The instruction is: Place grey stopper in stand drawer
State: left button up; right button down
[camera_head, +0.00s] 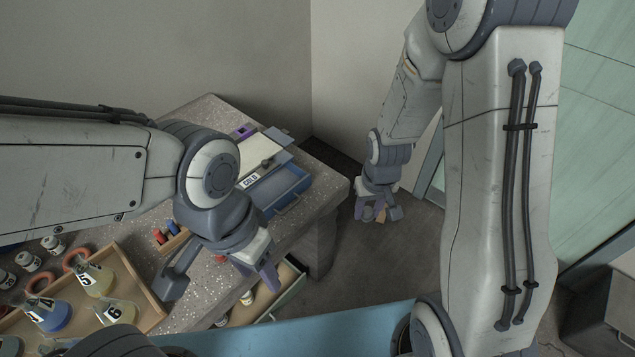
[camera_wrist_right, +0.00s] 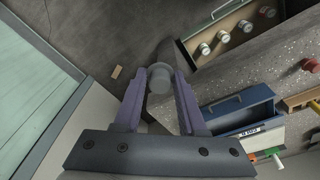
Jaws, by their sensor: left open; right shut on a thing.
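My right gripper (camera_head: 378,212) is shut on the grey stopper (camera_head: 396,214), out over the floor to the right of the bench. A blue drawer (camera_head: 289,188) stands pulled out from a small stand on the bench, with a label reading COLD. The right wrist view also shows this drawer (camera_wrist_right: 240,108), apart from the gripper. My left gripper (camera_head: 222,280) is open above the bench's front part; its wrist hides some of the bench.
A bench drawer (camera_head: 288,292) with several capped bottles stands open at the front. A wooden tray (camera_head: 134,268) with labelled flasks lies at the left. A small rack (camera_head: 172,243) holds coloured items. A tan block (camera_wrist_right: 116,72) lies on the floor.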

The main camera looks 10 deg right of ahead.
aim_at(273, 196)
jog(key=z, duration=1.6)
jog(key=i, duration=2.45)
jog(key=u, duration=3.7)
jog(key=i, duration=0.25)
jog(key=z, duration=0.05)
